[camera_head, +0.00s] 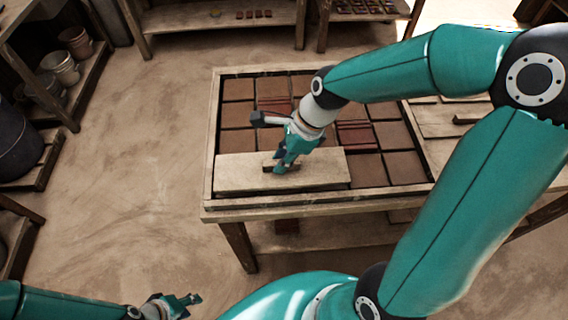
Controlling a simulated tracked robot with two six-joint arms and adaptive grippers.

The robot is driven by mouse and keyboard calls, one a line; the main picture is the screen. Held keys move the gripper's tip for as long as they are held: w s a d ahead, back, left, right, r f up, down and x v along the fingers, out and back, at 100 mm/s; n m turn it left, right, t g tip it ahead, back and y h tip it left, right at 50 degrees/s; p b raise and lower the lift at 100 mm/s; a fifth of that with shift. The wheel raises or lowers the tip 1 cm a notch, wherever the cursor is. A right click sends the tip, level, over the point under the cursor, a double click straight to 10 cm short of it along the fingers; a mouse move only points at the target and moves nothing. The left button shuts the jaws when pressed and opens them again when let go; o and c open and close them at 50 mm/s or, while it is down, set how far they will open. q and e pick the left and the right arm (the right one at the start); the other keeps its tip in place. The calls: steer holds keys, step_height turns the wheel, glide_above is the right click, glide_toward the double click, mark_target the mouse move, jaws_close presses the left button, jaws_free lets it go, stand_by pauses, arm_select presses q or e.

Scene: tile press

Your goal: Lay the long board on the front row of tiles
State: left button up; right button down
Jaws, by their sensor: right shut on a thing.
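The long board (235,173) is a pale wooden plank at the front left of the tile table. It lies over the left part of the front row of tiles, along the table's front rim, and looks flat. My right gripper (281,168) is shut on the board's small raised grip at its middle. The brown tiles (401,165) stay bare at the right end of the front row. My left gripper (191,299) is low at the bottom left, away from the table and empty; its fingers look apart.
The table's wooden rim (212,120) surrounds several rows of brown and reddish tiles. A side table with pale planks (450,118) adjoins on the right. Shelves with pots (60,68) stand at the left. The floor left of the table is clear.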

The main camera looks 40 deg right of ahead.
steer(key=shift+f, duration=1.35)
steer(key=c, duration=1.1)
jaws_free()
steer(key=shift+o, duration=0.2)
steer(key=shift+d+r, duration=0.2)
steer(key=shift+r, duration=0.3)
steer(key=p+v, duration=0.1)
steer(key=v, duration=1)
steer(key=shift+s, duration=0.15)
